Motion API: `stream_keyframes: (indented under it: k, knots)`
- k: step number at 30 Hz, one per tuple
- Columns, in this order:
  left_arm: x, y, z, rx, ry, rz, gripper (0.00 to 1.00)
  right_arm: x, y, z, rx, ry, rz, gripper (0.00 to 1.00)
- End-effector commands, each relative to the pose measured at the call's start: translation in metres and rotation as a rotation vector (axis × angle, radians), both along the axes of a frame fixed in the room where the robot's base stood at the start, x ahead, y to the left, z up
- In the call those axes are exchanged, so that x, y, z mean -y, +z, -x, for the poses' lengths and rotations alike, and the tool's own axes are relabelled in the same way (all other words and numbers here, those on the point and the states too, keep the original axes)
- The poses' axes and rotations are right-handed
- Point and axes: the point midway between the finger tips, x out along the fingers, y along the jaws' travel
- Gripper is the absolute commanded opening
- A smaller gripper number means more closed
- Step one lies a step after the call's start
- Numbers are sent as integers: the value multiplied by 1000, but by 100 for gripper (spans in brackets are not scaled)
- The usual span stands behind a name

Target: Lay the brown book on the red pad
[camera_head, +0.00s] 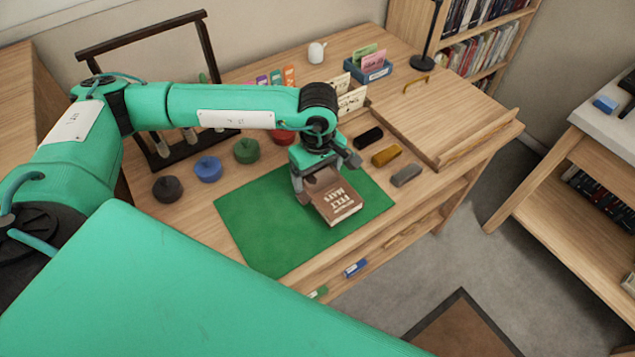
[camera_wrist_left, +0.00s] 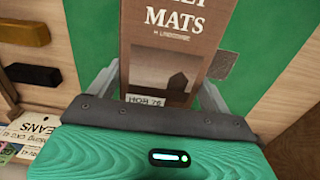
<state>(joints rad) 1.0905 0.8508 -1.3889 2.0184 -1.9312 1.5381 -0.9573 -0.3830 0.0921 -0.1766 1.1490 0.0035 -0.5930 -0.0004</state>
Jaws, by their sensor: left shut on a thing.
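The brown book (camera_head: 340,207), with white lettering on its cover, is over the right part of a flat green mat (camera_head: 262,222) on the desk. I cannot tell whether it touches the mat. My left gripper (camera_head: 327,180) is shut on the book, one finger at each side, and hides its far end. The left wrist view shows the cover (camera_wrist_left: 170,60) between the fingers (camera_wrist_left: 157,95). The pad under the book is green, not red. A round red thing (camera_head: 283,137) shows partly behind my left arm. My right gripper is not in view.
Black (camera_head: 168,189), blue (camera_head: 208,169) and green (camera_head: 246,151) round knobbed things stand left of the mat's far edge. Black (camera_head: 368,137), yellow (camera_head: 386,155) and grey (camera_head: 406,174) blocks lie to its right. A dark frame (camera_head: 205,45) stands behind. The mat's left part is clear.

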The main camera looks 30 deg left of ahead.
Motion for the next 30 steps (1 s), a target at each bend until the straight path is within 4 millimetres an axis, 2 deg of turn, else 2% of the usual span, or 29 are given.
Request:
stream_keyframes:
  k: [9, 19, 25, 26, 28, 30]
  knots:
    - [0, -39, 1, -1, -2, -1, 50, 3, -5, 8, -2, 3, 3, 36]
    - [0, -42, 0, 1, -1, -1, 50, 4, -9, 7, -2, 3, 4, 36]
    - [0, -43, 0, 1, -1, -1, 50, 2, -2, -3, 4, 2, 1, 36]
    - [0, -43, 0, 0, -1, -1, 86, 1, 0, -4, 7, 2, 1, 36]
    - [0, -43, 0, 0, -1, -1, 99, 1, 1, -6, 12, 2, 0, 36]
    - [0, -43, 0, 0, -1, -1, 100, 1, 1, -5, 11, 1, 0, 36]
